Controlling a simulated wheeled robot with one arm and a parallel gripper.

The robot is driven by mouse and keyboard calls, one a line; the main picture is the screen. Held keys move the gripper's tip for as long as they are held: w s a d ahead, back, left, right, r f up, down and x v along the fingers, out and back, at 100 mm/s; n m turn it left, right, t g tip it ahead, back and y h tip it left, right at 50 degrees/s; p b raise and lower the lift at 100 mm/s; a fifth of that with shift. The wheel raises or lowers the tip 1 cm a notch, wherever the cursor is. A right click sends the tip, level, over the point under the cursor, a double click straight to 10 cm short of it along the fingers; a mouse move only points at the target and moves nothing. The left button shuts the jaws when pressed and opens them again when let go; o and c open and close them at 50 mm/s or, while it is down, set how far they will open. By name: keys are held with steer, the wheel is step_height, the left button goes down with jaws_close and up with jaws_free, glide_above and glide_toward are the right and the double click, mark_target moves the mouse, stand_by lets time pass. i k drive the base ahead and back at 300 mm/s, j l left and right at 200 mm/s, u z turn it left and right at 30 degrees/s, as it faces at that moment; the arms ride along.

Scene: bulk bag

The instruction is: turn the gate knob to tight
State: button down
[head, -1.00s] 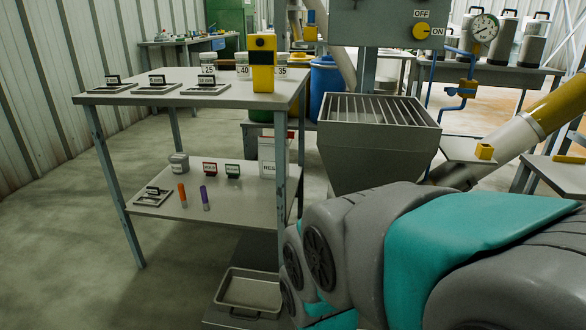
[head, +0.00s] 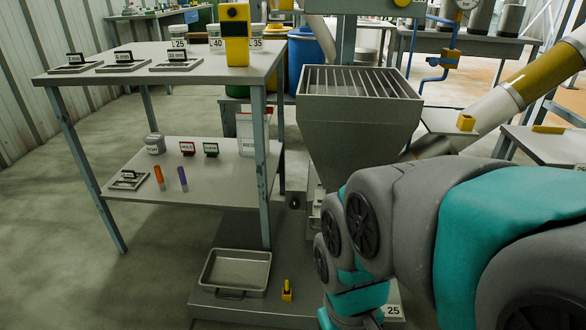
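A grey hopper (head: 355,135) with a slatted grid on top stands in the middle of the head view. I cannot make out a knob marked tight on it. Its lower end is partly hidden by my grey and teal arm. A small dark round part (head: 294,202) shows low to the left of the hopper, but I cannot tell whether it is the gate knob. A small yellow upright piece (head: 287,291) stands on the low platform. My arm reaches down to the bottom edge of the picture, and my gripper is out of view.
A two-level grey table (head: 120,79) stands left of the hopper, with small signs, tubs and a yellow device (head: 235,35). A metal tray (head: 235,270) lies on the low platform (head: 255,308). A yellow and white tube (head: 530,82) slants at right. Floor at left is clear.

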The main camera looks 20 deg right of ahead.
mark_target(294, 204)
steer(key=k+l+z, duration=0.1)
steer(key=z, duration=0.25)
steer(key=k+l+z, duration=0.1)
steer(key=z, duration=0.3)
steer(key=l+z, duration=0.1)
steer(key=z, duration=0.25)
steer(key=k+l, duration=0.05)
